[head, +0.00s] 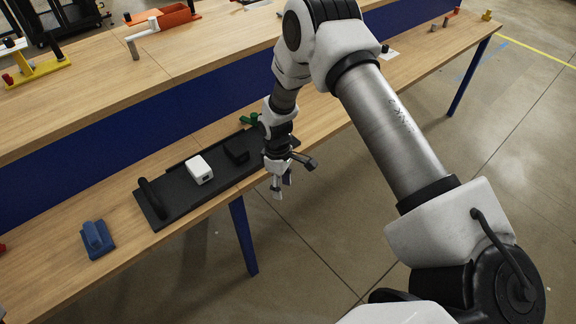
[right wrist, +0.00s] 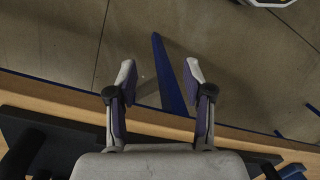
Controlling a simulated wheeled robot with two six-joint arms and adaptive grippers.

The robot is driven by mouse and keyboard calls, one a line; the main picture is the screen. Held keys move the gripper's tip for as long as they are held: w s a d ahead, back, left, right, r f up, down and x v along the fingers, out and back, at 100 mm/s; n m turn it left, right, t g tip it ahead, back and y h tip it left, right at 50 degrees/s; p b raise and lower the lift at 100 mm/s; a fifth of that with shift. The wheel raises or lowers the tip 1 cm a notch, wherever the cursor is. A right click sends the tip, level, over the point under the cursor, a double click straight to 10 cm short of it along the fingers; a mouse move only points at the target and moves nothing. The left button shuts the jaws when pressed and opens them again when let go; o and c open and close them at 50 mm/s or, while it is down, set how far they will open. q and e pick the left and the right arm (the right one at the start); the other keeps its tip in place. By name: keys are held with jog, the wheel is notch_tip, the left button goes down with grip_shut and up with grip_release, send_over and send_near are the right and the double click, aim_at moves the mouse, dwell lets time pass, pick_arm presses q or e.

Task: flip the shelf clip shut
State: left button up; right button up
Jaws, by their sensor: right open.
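A black shelf tray (head: 222,180) lies on the lower wooden tabletop. It carries a black upright handle (head: 152,197) at its left end, a white box (head: 200,170) and a black block (head: 236,151). A small green part (head: 249,119) is at its far right end, partly behind my arm. I cannot tell which part is the shelf clip. My right gripper (head: 282,187) is open and empty, pointing down just off the table's front edge, beside the tray's right end. In the right wrist view its fingers (right wrist: 160,73) stand apart over the floor, and the tray's dark edge (right wrist: 70,131) shows below.
A blue block-like fixture (head: 97,239) sits on the tabletop left of the tray. A raised wooden shelf (head: 90,100) at the back holds a yellow fixture (head: 38,72) and an orange one (head: 170,17). A blue table leg (head: 243,235) stands below the front edge. The floor in front is clear.

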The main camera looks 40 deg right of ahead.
jog(key=s+f, duration=0.1)
jog(key=s+a, duration=0.1)
jog(key=s, duration=0.1)
jog(key=s+f, duration=0.1)
jog(key=s, duration=0.1)
jog(key=shift+a+f+p, duration=0.3)
jog(key=shift+a+p, duration=0.1)
jog(key=shift+w, duration=0.1)
